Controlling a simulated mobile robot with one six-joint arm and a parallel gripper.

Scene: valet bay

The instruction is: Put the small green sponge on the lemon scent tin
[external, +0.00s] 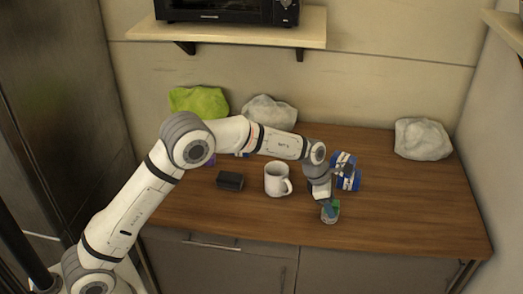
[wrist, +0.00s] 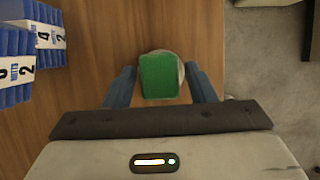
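The small green sponge (wrist: 160,78) shows in the wrist view between my two blue fingers, with a gap on each side. It seems to lie on top of a round tin, whose pale rim (wrist: 181,70) shows behind it. In the external view the tin (external: 331,217) stands near the counter's front edge, with green on its top. The tin's label cannot be read, so I cannot tell its scent. My gripper (wrist: 160,88) is open, pointing down just over the sponge and tin.
Blue-and-white numbered boxes (external: 346,171) stand close behind my gripper. A white mug (external: 277,180) and a black block (external: 230,181) are to the left. Crumpled white bags (external: 422,139) and a green one (external: 199,101) lie at the back. The counter's right side (external: 420,205) is clear.

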